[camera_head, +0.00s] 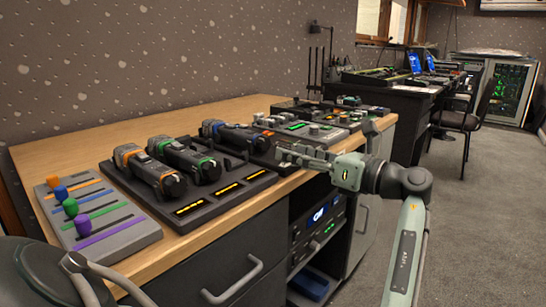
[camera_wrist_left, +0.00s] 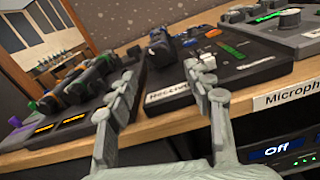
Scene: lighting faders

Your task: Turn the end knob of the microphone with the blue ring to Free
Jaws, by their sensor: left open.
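The other two microphones have an orange ring (camera_head: 145,165) and a green ring (camera_head: 185,157). My left gripper (camera_head: 284,153) is open and empty, just right of the knob and apart from it as far as I can tell. In the left wrist view its fingers (camera_wrist_left: 165,80) stand apart over a black panel (camera_wrist_left: 178,92). My right gripper is not in view.
A fader board (camera_head: 120,232) with blue, green and purple caps stands at the left. Consoles (camera_head: 320,132) fill the table to the right of the rack. The wooden table edge (camera_wrist_left: 150,128) runs close below my left gripper, above drawers and a rack unit.

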